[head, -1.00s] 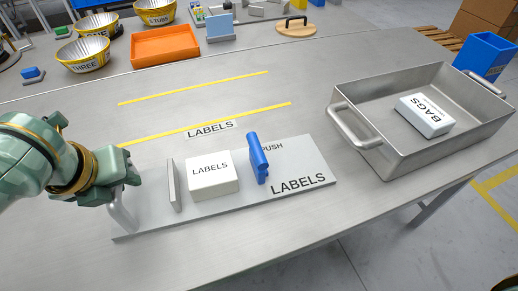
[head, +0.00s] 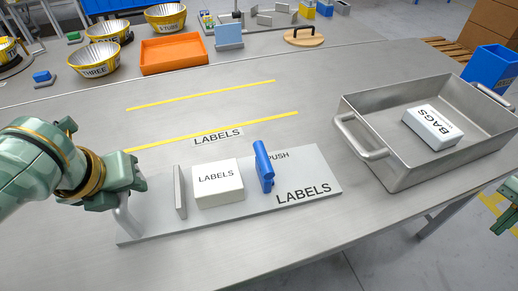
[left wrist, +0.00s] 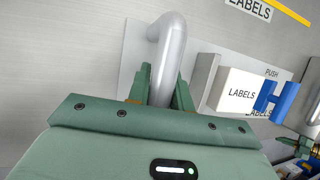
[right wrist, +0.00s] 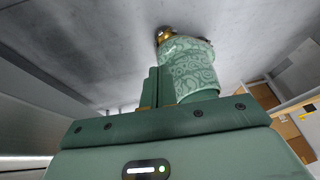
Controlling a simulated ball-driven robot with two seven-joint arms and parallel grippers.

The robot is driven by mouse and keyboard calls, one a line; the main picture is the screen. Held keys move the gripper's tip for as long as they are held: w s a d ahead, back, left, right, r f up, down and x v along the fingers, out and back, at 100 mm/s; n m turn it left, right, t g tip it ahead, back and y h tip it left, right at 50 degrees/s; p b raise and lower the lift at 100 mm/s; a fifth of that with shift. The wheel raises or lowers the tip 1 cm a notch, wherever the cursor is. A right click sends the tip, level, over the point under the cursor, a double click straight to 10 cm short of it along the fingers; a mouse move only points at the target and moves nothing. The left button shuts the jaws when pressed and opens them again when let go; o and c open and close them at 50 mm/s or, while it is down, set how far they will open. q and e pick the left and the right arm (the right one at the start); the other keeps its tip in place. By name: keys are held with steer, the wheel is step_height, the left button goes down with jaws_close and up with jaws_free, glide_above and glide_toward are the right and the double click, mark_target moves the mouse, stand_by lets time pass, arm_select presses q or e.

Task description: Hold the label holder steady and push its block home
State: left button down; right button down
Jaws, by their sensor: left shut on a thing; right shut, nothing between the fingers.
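The label holder (head: 160,226) is a flat grey plate lying on the table. An upright grey stop (head: 180,192) stands on it. The white LABELS block (head: 218,184) sits between the stop and a blue upright pusher (head: 264,168), with a small gap to each. The word PUSH is printed behind the pusher. My left gripper (head: 118,196) is shut on the grey bar handle (left wrist: 170,50) at the plate's left end. My right gripper (head: 508,208) is shut and empty, at the right edge of the head view beyond the table; its fingers show in the right wrist view (right wrist: 155,90).
A metal tray (head: 360,122) with a white BAGS block (head: 432,128) stands at the right of the table. Yellow lines and a LABELS marking (head: 218,136) lie behind the holder. An orange tray (head: 174,56) and yellow bowls (head: 95,60) stand farther back.

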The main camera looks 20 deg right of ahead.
arm_select(q)
steer(key=shift+s+d+f, duration=0.1)
steer(key=shift+s+f, duration=0.05)
steer(key=shift+f, duration=0.2)
arm_select(e)
step_height(320, 180, up, 10)
steer(key=w+a+m+t+y, duration=0.2)
steer(key=m+y, duration=0.1)
steer(key=m, duration=0.1)
steer(key=w+a+r+n+t+y, duration=0.25)
steer(key=w+a+r+n, duration=0.25)
steer(key=w+r+n, duration=0.35)
steer(key=w+a+r+n+t+y, duration=0.25)
steer(key=w+a+r+n, duration=0.35)
steer(key=w+r+n, duration=0.3)
steer(key=n+g+y, duration=0.1)
steer(key=n+g, duration=0.3)
steer(key=n, duration=1.7)
glide_toward(263, 168)
steer(key=w+a+f, duration=0.2)
steer(key=w+f, duration=0.1)
steer(key=shift+a+f, duration=0.3)
steer(key=shift+a, duration=0.1)
steer(key=shift+a+f, duration=0.3)
steer(key=shift+a, duration=0.3)
